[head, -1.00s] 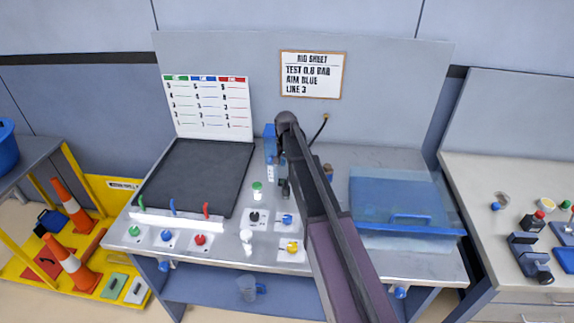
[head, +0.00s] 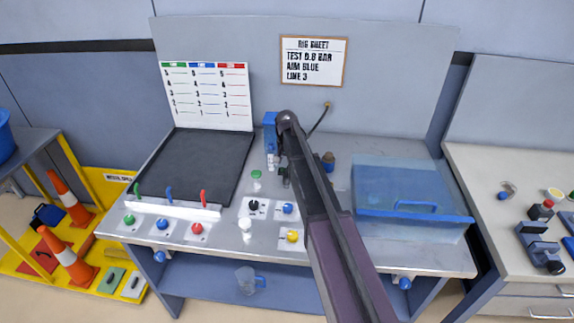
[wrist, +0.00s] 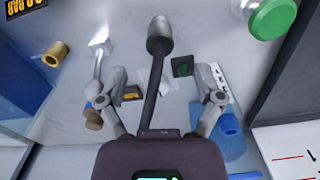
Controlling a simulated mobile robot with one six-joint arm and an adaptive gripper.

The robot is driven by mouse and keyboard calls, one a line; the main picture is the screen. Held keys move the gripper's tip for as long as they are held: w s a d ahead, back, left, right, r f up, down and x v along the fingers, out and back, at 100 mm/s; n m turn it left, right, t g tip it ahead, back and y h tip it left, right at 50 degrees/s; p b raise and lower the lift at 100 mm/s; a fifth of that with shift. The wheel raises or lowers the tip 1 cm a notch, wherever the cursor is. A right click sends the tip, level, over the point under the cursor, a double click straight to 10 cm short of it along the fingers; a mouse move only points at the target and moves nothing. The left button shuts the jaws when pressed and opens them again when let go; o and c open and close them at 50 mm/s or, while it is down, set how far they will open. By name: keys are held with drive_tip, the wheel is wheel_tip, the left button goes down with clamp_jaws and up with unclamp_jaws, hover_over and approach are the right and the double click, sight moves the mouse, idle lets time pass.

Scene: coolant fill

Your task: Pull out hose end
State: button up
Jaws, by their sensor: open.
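My gripper (wrist: 164,84) is open in the wrist view, with its two fingers spread apart. A dark rod with a grey rounded tip (wrist: 160,36) runs up between the fingers; I cannot tell whether this is the hose end or whether anything touches it. In the head view a thin black hose (head: 318,121) comes from a small brass fitting (head: 327,104) on the back panel and passes down behind my arm. My arm hides its lower end and most of my gripper there. A blue block (head: 270,130) stands just left of my wrist.
Coloured levers and knobs line the front. A clear blue lidded bin (head: 400,185) stands on the right. A green cap (head: 256,174) sits near my arm, and also shows in the wrist view (wrist: 283,12).

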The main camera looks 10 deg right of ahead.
sight(286, 175)
drive_tip(key=shift+f+b, duration=3.75)
drive_tip(key=shift+f, duration=0.3)
clamp_jaws()
drive_tip(key=c, duration=0.7)
unclamp_jaws()
drive_tip(key=c, duration=0.3)
drive_tip(key=shift+r+p, duration=0.5)
drive_tip(key=shift+r+p, duration=2.3)
